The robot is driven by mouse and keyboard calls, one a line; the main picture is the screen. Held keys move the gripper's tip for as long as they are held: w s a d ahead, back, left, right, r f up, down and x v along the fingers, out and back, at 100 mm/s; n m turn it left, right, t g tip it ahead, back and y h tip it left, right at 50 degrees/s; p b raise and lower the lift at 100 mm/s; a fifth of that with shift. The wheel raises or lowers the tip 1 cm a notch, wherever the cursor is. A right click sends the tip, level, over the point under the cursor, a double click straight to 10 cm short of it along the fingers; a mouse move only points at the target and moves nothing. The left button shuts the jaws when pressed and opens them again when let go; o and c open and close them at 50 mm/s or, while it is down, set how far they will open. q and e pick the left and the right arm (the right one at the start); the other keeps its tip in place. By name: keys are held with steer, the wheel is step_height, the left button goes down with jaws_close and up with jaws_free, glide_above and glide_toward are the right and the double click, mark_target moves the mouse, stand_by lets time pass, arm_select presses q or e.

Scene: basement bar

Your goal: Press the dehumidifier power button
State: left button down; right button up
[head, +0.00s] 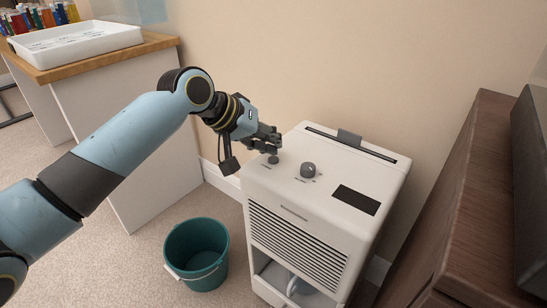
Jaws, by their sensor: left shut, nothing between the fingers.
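The dehumidifier (255,187) is a white box standing on the floor right of centre in the head view. Its top has a small dark power button (273,160) near the left edge, a dark round knob (308,170) and a black panel (356,199). My left gripper (273,149) is shut and empty, with its fingertips right above the power button. I cannot tell whether they touch it. The fingers overlap the area just behind the button. My right gripper is out of view.
A teal bucket (196,251) stands on the carpet left of the dehumidifier. A wood-topped white counter (135,140) with a white tray (74,42) is at the left. A dark wooden cabinet (455,215) stands close on the right. The wall is behind.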

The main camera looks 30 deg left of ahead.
arm_select(q)
steer(key=shift+f, duration=0.1)
stand_by(0.3)
steer(key=shift+f, duration=0.45)
stand_by(0.3)
steer(key=shift+r+p, duration=0.6)
steer(key=shift+p, duration=0.45)
